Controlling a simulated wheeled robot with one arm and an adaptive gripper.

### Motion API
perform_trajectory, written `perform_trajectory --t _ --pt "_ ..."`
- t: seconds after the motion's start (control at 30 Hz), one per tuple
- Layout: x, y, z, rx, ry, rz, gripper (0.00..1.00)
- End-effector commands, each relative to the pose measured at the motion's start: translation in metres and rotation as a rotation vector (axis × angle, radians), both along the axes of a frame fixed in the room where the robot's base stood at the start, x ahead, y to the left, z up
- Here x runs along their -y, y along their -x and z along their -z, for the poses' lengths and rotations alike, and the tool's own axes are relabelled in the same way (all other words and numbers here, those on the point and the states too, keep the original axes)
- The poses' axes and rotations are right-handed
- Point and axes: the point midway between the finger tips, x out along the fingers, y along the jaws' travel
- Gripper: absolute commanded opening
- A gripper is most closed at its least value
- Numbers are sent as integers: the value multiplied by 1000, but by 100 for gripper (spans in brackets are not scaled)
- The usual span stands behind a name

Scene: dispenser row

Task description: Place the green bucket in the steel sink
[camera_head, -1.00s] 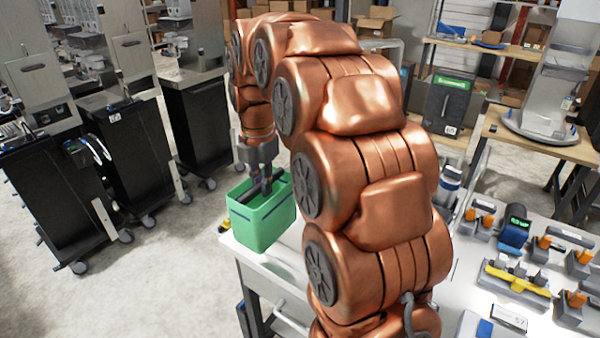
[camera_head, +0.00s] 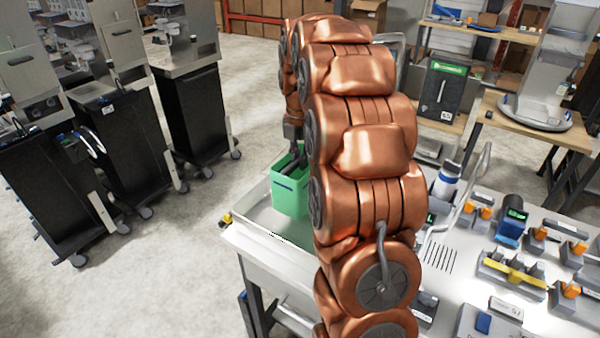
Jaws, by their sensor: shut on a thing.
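The green bucket (camera_head: 289,197) is upright in the head view, left of my arm, which hides its right side. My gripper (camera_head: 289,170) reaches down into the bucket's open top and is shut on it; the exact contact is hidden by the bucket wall. The steel sink (camera_head: 256,218) is the shallow recessed basin at the left end of the bench. The bucket is over or inside this basin, towards its right part. I cannot tell whether its bottom touches the basin floor.
Black dispenser carts (camera_head: 130,150) stand at the left. The floor between carts and bench is clear.

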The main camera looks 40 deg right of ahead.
Motion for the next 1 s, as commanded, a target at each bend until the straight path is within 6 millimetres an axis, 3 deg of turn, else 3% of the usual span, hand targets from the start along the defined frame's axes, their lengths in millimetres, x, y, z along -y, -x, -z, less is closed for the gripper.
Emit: perform_trajectory --t 0.27,0.53,0.93,0.97,1.0 --pt "1 1 16 -1 1 1 0" --pt "3 1 48 -1 1 5 0" --pt "3 1 54 1 2 5 0" --pt "3 1 54 1 2 5 14" --pt "3 1 53 1 2 5 18"
